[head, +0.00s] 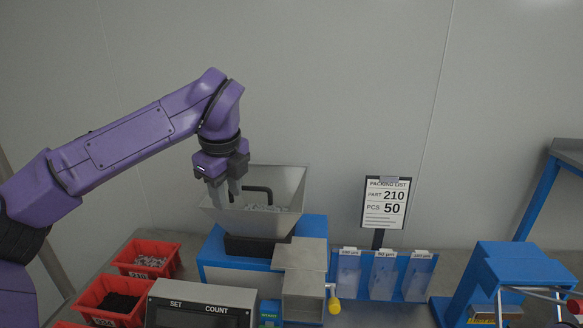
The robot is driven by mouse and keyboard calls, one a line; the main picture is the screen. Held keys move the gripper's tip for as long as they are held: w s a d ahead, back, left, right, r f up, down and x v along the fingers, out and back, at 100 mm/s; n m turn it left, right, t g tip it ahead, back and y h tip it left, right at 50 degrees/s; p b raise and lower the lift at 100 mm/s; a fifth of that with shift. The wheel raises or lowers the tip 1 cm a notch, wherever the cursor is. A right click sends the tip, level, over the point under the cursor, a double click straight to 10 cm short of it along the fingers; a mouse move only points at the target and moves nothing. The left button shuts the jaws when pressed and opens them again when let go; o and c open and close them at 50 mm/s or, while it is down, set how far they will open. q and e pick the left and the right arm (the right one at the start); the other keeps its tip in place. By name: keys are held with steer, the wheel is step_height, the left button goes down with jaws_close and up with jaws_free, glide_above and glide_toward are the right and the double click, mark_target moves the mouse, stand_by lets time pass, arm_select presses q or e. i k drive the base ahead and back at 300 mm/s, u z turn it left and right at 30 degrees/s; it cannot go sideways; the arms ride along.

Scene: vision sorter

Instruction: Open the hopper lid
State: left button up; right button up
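The hopper (292,188) is a grey, flared metal bin on a blue machine, with small pale parts visible inside. A black bar-shaped handle (258,189) shows over the hopper mouth. I cannot clearly make out a lid panel separate from the hopper walls. My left gripper (225,198) points down at the hopper's left side, just left of the handle. Its two grey fingers are apart with nothing seen between them. The fingers overlap the hopper's left wall in the picture, so I cannot tell whether they touch it. My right gripper is not in view.
Red bins (148,259) of parts stand at the left. A counter display (200,308) is in front. A metal chute (303,283), a yellow-knobbed lever (334,304), a blue bag rack (418,278) and a packing list sign (385,202) lie to the right. A blue machine (520,266) stands far right.

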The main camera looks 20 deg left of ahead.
mark_target(259, 176)
steer(key=k, duration=1)
